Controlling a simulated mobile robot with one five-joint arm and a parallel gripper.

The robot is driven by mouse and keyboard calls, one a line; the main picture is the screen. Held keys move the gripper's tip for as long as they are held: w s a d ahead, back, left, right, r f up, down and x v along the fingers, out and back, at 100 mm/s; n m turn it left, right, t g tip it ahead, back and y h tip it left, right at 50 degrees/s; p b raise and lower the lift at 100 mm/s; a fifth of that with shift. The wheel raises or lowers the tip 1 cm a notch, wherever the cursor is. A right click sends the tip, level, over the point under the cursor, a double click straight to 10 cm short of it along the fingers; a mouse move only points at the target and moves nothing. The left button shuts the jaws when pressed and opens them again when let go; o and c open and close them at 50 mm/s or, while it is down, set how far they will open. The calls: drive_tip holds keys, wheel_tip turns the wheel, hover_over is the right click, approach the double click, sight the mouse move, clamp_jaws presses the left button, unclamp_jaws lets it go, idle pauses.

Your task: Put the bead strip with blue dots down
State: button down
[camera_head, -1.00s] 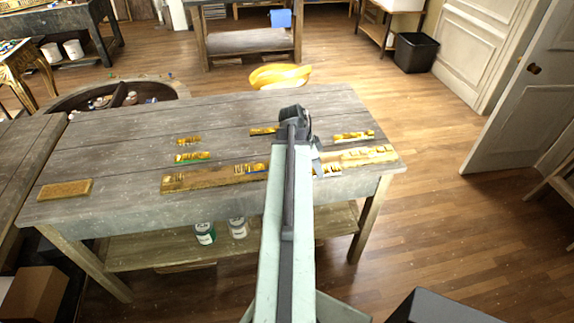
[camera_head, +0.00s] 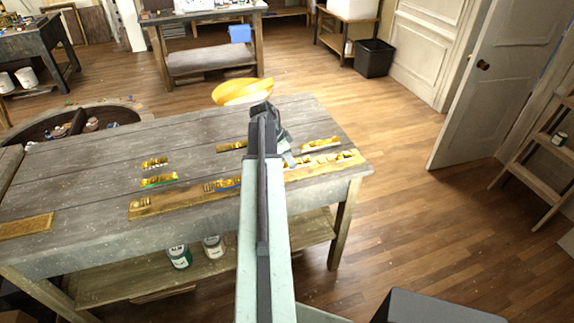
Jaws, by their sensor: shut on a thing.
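My gripper (camera_head: 288,160) is over the right part of the workbench (camera_head: 80,165), at the gilt-edged long board (camera_head: 170,203). It is shut on the bead strip with blue dots, of which only a small gilt part by the fingertips shows; my arm hides much of it. I cannot tell whether it touches the board. Another gilt strip with a blue edge (camera_head: 218,185) lies on the board left of my arm.
A flat gilt panel (camera_head: 27,226) is at left. A yellow bowl (camera_head: 242,92) shows beyond the bench.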

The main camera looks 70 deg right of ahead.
drive_tip(key=shift+w+d, duration=0.4)
drive_tip(key=f+b, duration=0.4)
drive_tip(key=shift+w+d, duration=0.15)
drive_tip(key=shift+d, duration=0.05)
drive_tip(key=shift+r, duration=0.15)
drive_tip(key=c, duration=1.5)
unclamp_jaws()
drive_tip(key=shift+f, duration=0.2)
drive_tip(key=o, duration=0.4)
drive_tip(key=shift+o, duration=0.2)
drive_tip(key=shift+r, duration=0.15)
